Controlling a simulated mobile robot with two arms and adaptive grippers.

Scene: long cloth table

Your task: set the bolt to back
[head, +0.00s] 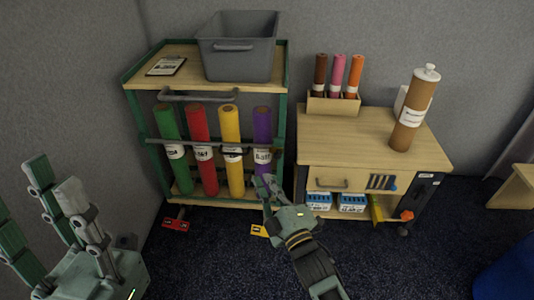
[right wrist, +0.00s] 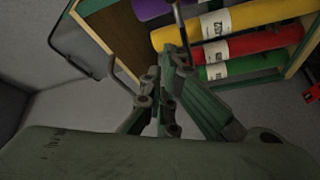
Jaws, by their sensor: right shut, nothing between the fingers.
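Several cloth bolts stand in the green-framed rack (head: 284,75): a green bolt (head: 168,125), a red bolt (head: 197,122), a yellow bolt (head: 231,125) and a purple bolt (head: 262,132), each with a white label. A larger brown bolt (head: 420,92) with a white label and a pale knob stands on the low cabinet. My right gripper (head: 267,183) is shut and empty, in front of the purple bolt's lower part. The right wrist view also shows its fingers (right wrist: 168,85) together near the rack. My left gripper (head: 48,185) is open and empty at the lower left.
A grey bin (head: 238,62) and a label card (head: 167,66) lie on the rack's top. The wooden cabinet (head: 345,154) has a drawer, blue boxes (head: 351,203) and a box of small rolls (head: 334,104). Dark carpet (head: 390,260) is clear in front.

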